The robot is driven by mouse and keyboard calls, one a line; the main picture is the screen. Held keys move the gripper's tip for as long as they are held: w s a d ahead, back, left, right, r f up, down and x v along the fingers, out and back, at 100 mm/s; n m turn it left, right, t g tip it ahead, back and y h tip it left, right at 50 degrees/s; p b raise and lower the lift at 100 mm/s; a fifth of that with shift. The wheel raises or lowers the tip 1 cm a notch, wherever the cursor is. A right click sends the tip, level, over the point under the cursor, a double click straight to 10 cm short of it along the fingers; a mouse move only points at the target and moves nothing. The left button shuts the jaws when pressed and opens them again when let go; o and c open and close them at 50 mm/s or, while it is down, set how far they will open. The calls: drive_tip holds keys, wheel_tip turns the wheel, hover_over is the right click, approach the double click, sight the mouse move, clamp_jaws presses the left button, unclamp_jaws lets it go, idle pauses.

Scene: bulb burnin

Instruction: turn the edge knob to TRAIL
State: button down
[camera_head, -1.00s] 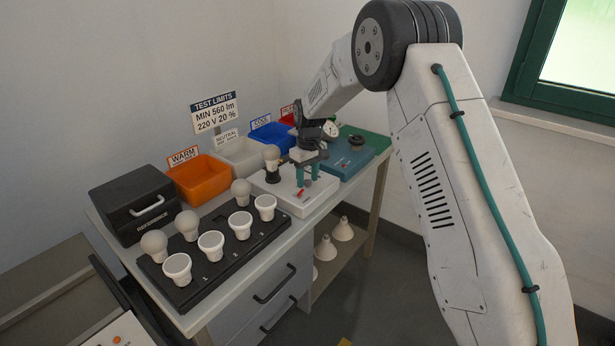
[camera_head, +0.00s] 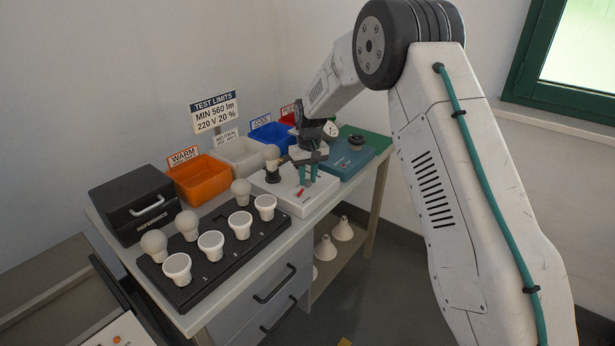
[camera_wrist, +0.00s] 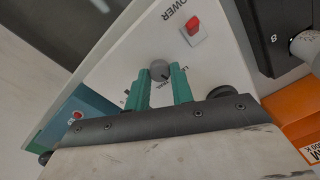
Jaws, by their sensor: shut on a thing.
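The edge knob (camera_wrist: 160,70) is a small grey round knob on the white box, seen in the wrist view. My gripper (camera_wrist: 161,76) has its two teal fingers shut on the knob from either side. A dark mark shows on the knob's lower right; small lettering beside it is partly covered by the fingers, so I cannot tell which setting it points at. In the head view my gripper (camera_head: 308,174) reaches down onto the white box (camera_head: 285,198), and its fingers hide the knob.
A red power switch (camera_wrist: 193,28) sits near the knob. A bulb (camera_head: 271,158) stands upright on the white box, left of my gripper. A teal box (camera_head: 346,160) is to the right. A black tray (camera_head: 205,262) with several bulbs lies in front.

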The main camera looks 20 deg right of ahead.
sight(309, 181)
drive_tip(key=m, duration=0.4)
drive_tip(key=shift+m, duration=2.2)
drive_tip(key=c, duration=1.2)
unclamp_jaws()
drive_tip(key=r, duration=0.8)
drive_tip(key=shift+s+d, duration=0.15)
drive_tip(key=shift+d, duration=0.05)
